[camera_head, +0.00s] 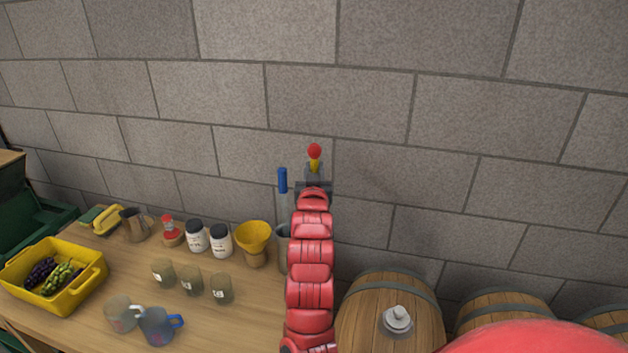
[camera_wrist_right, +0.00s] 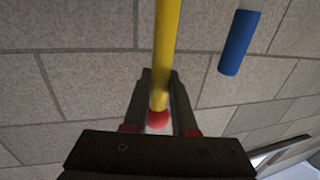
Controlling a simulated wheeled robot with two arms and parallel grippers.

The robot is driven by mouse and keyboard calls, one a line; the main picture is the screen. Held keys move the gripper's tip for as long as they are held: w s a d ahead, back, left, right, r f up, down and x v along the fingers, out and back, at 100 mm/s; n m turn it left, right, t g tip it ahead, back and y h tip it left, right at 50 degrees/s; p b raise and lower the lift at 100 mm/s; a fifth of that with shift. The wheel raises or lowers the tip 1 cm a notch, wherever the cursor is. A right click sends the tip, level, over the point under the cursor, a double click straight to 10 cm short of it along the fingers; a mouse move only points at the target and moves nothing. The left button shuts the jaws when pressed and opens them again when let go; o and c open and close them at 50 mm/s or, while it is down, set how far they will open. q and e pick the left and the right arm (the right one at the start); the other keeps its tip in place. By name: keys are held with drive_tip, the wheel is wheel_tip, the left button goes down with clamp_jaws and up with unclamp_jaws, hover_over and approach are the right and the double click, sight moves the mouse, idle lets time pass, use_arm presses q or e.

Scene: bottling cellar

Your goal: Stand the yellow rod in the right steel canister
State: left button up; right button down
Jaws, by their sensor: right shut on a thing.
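My right gripper (camera_head: 314,178) is raised in front of the wall and shut on the yellow rod (camera_head: 315,165), whose red ball end (camera_head: 314,151) shows above the fingers. In the right wrist view the yellow rod (camera_wrist_right: 165,55) runs between the fingers (camera_wrist_right: 160,105), with the red end near the palm. The rod's far end is out of that view. A grey canister (camera_head: 283,255) on the table is partly hidden by my right arm. No second canister can be made out. My left gripper is not in view.
A blue-topped rod (camera_head: 282,180) stands upright just left of my right gripper; its blue part also shows in the right wrist view (camera_wrist_right: 238,42). A yellow funnel (camera_head: 253,235), white jars (camera_head: 219,241) and several glasses stand left. Barrels (camera_head: 390,315) stand right.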

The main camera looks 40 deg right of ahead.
drive_tip(key=shift+f+p, duration=0.35)
drive_tip(key=shift+f, duration=1.95)
drive_tip(key=c, duration=0.7)
unclamp_jaws()
drive_tip(key=shift+r, duration=0.1)
